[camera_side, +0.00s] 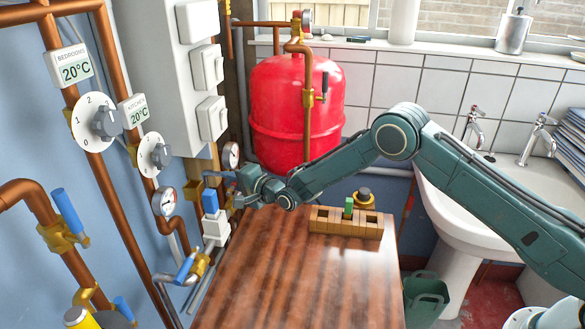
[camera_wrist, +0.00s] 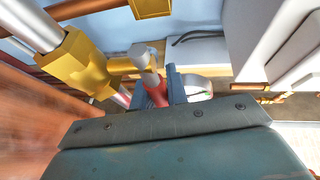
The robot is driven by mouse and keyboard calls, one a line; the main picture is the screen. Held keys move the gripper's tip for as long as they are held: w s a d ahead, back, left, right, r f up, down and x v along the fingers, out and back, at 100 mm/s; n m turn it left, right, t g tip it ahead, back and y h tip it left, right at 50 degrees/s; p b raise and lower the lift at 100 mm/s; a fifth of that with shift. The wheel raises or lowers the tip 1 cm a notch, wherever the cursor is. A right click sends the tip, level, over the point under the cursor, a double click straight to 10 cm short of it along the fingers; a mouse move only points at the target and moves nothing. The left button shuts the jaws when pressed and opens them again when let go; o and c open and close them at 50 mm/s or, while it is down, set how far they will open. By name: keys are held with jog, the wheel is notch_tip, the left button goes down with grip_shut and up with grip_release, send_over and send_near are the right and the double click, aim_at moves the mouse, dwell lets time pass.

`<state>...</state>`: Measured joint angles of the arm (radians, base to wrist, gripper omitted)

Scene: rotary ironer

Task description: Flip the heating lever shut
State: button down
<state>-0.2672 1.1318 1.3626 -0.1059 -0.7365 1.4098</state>
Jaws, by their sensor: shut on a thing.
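My gripper (camera_side: 232,188) is at the pipework beyond the far left of the wooden table, in front of the brass fittings. In the wrist view my gripper (camera_wrist: 160,92) is closed around a red handle (camera_wrist: 156,90) with a pale grey metal end. This looks like the heating lever, but no label on it is readable. The jaws and my wrist hide most of it, and in the side view I cannot make it out. A brass valve body (camera_wrist: 80,65) on a pipe shows just left of the jaws.
Blue-handled valves (camera_side: 68,213) and a blue-topped white fitting (camera_side: 211,213) line the left pipes. A pressure gauge (camera_side: 165,201) is close by. A red tank (camera_side: 293,110) stands behind. A wooden block rack (camera_side: 345,222) sits on the table (camera_side: 290,285), whose front is clear.

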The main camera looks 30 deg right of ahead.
jog(key=shift+s+f+m+h, duration=0.1)
jog(key=shift+m+h, duration=0.2)
jog(key=shift+h, duration=0.1)
jog(key=shift+s+d+m+t+h, duration=0.2)
jog(key=shift+m+h, duration=0.2)
jog(key=shift+h, duration=0.15)
jog(key=shift+s+d+m+t+h, duration=0.1)
jog(key=shift+d+m+h, duration=0.1)
jog(key=shift+m+h, duration=0.3)
jog(key=shift+d+h, duration=0.1)
jog(key=shift+h, duration=0.15)
jog(key=c, duration=1.7)
grip_release()
jog(key=shift+s, duration=0.1)
jog(key=shift+v, duration=6.75)
